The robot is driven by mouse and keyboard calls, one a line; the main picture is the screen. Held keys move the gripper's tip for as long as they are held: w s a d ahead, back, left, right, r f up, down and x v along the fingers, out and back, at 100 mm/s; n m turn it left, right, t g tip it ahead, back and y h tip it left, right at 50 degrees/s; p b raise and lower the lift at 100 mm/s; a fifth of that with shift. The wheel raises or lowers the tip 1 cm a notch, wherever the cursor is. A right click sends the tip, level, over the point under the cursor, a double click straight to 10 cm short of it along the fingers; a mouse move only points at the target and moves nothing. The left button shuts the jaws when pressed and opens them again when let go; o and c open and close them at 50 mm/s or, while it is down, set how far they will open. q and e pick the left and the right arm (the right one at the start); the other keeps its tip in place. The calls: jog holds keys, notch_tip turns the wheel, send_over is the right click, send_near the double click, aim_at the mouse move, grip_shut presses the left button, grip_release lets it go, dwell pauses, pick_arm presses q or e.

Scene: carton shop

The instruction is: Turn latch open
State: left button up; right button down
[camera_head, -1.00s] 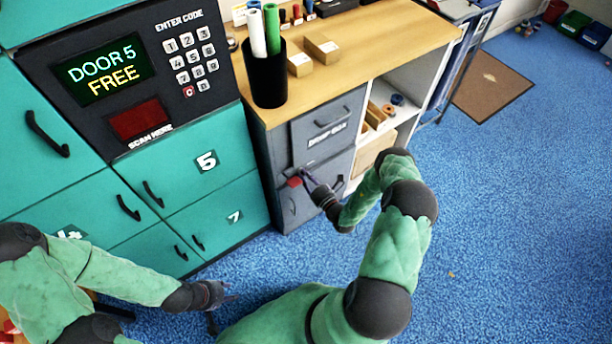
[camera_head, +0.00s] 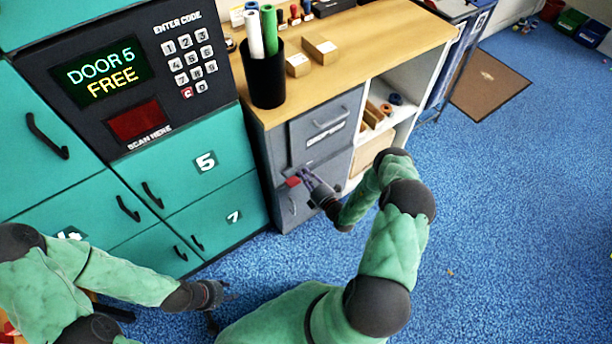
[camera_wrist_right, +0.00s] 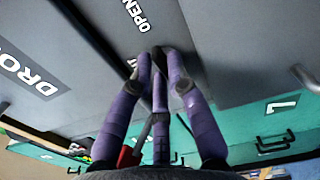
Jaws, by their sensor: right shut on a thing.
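The latch, with a red part (camera_head: 293,181), is on the front of the grey drop box cabinet (camera_head: 275,150), just below the upper door's edge. My right gripper (camera_head: 304,174) reaches it from the lower right. In the right wrist view its purple fingers (camera_wrist_right: 160,68) are closed in beside the printed word OPEN (camera_wrist_right: 138,14), and a red piece with a dark bar (camera_wrist_right: 128,154) shows beside them. The fingers hide the part they grip. My left gripper (camera_head: 222,302) is low at the left, over the floor, its fingers apart and empty.
Teal lockers (camera_head: 215,155) with a keypad panel stand left of the cabinet. A wooden counter (camera_head: 360,45) above it carries a black cup (camera_head: 264,82) of rolls and small boxes. An open shelf (camera_head: 405,95) is to the right. Blue floor (camera_head: 510,200) is clear at right.

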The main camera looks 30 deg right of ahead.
jog(key=shift+d+f+m, duration=0.1)
jog(key=shift+m, duration=0.6)
jog(key=c, duration=1.2)
grip_release()
jog(key=shift+s, duration=0.1)
jog(key=s, duration=1.1)
jog(key=shift+s+d, duration=0.4)
jog(key=shift+d, duration=0.05)
